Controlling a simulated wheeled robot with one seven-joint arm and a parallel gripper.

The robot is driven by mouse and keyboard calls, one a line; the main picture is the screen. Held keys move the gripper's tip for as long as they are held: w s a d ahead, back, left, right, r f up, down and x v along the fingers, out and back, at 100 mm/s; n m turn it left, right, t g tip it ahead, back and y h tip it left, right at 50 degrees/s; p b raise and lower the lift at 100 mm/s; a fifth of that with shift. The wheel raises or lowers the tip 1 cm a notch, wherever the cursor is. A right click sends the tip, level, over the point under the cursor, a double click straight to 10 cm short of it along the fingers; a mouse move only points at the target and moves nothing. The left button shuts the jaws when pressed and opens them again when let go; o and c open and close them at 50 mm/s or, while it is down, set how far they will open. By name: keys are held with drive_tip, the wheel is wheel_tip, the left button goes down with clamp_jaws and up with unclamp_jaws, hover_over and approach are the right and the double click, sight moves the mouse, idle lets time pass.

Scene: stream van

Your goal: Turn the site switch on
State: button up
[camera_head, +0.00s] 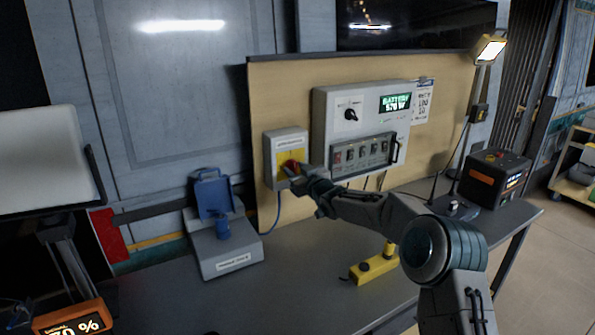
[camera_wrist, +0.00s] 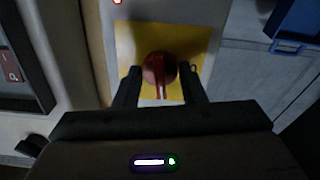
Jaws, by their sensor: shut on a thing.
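The site switch is a red rotary knob (camera_wrist: 160,70) on a yellow plate (camera_wrist: 198,42), on the front of a grey box (camera_head: 270,150) fixed to the tan board. In the head view the knob (camera_head: 290,166) is partly hidden by my gripper (camera_head: 297,174). In the wrist view my gripper (camera_wrist: 164,88) has one finger on each side of the knob and is shut on it. A small red light (camera_wrist: 117,2) shows at the top edge of the wrist view, on the same box.
A large panel (camera_head: 322,115) with a green display and a row of switches is right of the box. A blue device on a grey base (camera_head: 232,255) stands left on the table. A yellow object (camera_head: 374,268) and a black-orange unit (camera_head: 495,178) are further right.

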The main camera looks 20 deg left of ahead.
drive_tip(key=shift+f+m, duration=0.15)
drive_tip(key=shift+m, duration=0.75)
drive_tip(key=o, duration=1)
drive_tip(key=b+v, duration=0.3)
drive_tip(key=v, duration=1.1)
drive_tip(key=shift+a, duration=0.1)
